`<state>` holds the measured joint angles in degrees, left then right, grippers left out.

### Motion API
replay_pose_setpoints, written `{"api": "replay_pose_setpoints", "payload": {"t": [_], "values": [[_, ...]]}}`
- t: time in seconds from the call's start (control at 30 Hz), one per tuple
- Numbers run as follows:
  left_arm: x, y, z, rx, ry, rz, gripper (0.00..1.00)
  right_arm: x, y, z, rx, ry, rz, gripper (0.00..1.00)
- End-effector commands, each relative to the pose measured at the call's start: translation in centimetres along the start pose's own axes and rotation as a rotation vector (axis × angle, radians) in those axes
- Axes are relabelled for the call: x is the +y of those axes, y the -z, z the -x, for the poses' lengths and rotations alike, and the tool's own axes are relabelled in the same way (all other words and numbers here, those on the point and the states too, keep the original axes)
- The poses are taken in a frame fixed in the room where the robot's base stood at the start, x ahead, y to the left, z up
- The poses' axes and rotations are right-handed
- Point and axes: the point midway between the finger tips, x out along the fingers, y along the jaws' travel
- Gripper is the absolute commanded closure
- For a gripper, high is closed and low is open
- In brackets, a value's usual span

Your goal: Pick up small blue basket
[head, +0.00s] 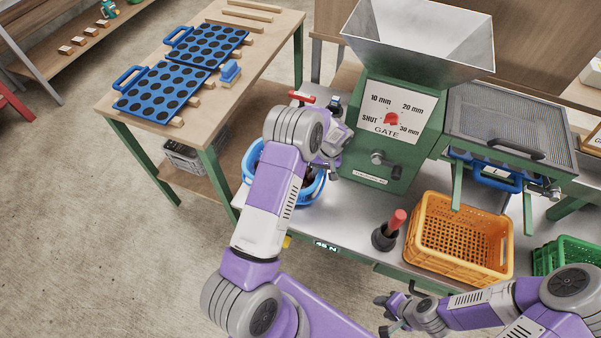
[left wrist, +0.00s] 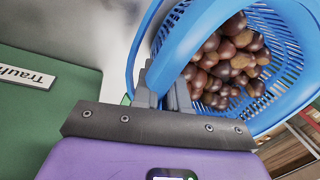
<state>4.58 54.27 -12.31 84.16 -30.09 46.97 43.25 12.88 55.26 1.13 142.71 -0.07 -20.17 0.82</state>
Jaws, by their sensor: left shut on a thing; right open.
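The small blue basket (head: 310,190) stands at the left end of the metal worktop in the head view, partly hidden behind my left arm. In the left wrist view the blue basket (left wrist: 285,55) holds many brown chestnuts (left wrist: 230,62). My left gripper (left wrist: 165,92) is shut on the basket's blue handle, close to the rim. In the head view my left gripper (head: 328,168) is mostly covered by its own wrist. My right gripper (head: 388,314) is open and empty in front of the worktop's near edge.
A green machine (head: 395,130) with a hopper stands right behind the basket. An orange crate (head: 462,235) and a red-handled tool in a dark holder (head: 385,237) stand to the right. A green crate (head: 570,256) is at far right. A wooden table (head: 130,80) with blue trays is at left.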

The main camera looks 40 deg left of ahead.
Motion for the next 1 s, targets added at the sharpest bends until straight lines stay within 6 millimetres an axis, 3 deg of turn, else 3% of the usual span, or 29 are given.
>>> {"api": "replay_pose_setpoints", "payload": {"t": [0.6,1.0], "values": [[-2.0,0.1,8.8,0.006,0.0,0.0,1.0,-0.9,-0.1,2.5,0.0,0.0,0.0,0.57],[-2.3,0.1,9.9,0.004,0.001,0.0,1.0,-1.0,-0.1,2.7,0.0,0.0,0.0,0.57]]}}
